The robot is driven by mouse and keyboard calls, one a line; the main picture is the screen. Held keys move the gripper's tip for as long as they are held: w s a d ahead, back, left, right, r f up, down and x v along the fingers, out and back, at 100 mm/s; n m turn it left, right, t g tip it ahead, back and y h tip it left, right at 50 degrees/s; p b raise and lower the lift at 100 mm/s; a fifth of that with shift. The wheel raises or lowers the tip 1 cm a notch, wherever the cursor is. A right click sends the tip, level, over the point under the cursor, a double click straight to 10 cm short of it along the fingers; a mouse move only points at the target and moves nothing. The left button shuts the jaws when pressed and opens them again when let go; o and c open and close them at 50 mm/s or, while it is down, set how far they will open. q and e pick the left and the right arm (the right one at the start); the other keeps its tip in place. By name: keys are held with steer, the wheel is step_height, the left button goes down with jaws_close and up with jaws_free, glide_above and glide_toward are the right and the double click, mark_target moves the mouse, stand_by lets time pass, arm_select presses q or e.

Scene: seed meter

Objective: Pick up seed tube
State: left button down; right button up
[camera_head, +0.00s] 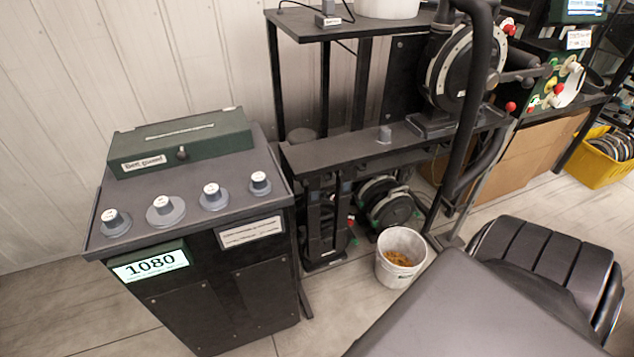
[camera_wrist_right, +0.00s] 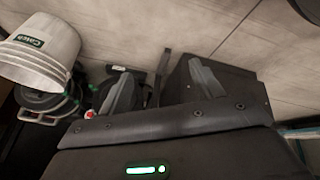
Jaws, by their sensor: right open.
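A thick black curved tube (camera_head: 467,120) runs down in front of the round seed meter (camera_head: 458,70) at the upper right of the head view. It may be the seed tube, but I cannot tell for sure. My right gripper (camera_wrist_right: 162,88) shows in the right wrist view, its two grey fingers apart with nothing held between them. The dark cabinet and floor lie beyond the fingers. The right gripper does not show in the head view. My left gripper is in neither view.
A dark console (camera_head: 215,240) with white-topped knobs and a 1080 display stands at left, a green box (camera_head: 180,142) on it. A white bucket (camera_head: 401,256) with orange-brown contents stands on the floor and also shows in the wrist view (camera_wrist_right: 40,52). A yellow crate (camera_head: 598,168) stands far right.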

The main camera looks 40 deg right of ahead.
steer(key=w+d+r+t+h+b, duration=0.1)
steer(key=w+d+r+t+b, duration=0.15)
steer(key=w, duration=0.65)
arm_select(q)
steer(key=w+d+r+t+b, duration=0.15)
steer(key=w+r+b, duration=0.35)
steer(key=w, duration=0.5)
arm_select(e)
steer(key=m+t+h+b, duration=0.35)
steer(key=m+t, duration=0.25)
steer(key=t, duration=0.3)
glide_toward(314, 214)
steer(key=shift+b+x, duration=0.35)
steer(key=shift+x, duration=2.95)
steer(key=b+x, duration=0.1)
steer(key=x, duration=0.4)
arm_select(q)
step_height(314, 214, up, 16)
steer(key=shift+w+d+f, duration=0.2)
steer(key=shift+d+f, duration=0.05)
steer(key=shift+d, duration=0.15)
arm_select(e)
steer(key=shift+s, duration=0.1)
steer(key=shift+c, duration=0.2)
steer(key=c, duration=1.2)
